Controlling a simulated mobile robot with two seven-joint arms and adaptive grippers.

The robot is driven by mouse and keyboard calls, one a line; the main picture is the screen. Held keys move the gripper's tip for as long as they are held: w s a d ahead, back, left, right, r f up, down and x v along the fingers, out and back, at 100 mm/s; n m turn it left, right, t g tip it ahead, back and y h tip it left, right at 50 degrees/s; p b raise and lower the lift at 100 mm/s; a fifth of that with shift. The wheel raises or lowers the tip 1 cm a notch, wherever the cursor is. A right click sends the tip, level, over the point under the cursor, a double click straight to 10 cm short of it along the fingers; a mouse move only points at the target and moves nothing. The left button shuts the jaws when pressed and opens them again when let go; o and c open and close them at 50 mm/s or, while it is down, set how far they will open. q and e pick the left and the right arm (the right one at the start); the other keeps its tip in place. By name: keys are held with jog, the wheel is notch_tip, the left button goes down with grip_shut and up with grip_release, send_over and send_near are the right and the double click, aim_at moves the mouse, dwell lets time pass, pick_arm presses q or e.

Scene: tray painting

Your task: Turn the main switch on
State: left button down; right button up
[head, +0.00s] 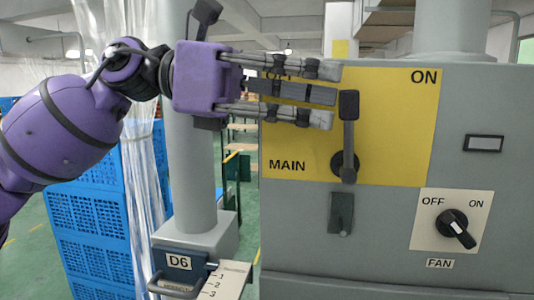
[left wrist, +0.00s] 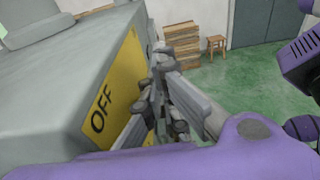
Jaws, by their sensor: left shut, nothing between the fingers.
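The main switch is a grey lever (head: 349,134) with a dark handle, on a yellow panel (head: 395,120) marked MAIN, OFF and ON. The lever stands nearly upright from its round pivot, between the OFF side at left and the ON side at right. My left gripper (head: 333,95) is shut and empty, pointing right across the upper left of the panel. Its fingertips are just left of the handle; I cannot tell whether they touch it. The fingers partly hide the OFF label, which shows in the left wrist view beside the gripper (left wrist: 160,72). My right gripper is out of view.
A FAN knob (head: 455,228) sits on a cream plate at lower right, pointing down and right. A grey latch (head: 341,213) is below the lever. A D6 box (head: 180,263) with a handle is at lower left. Blue crates (head: 95,215) stand behind my left arm.

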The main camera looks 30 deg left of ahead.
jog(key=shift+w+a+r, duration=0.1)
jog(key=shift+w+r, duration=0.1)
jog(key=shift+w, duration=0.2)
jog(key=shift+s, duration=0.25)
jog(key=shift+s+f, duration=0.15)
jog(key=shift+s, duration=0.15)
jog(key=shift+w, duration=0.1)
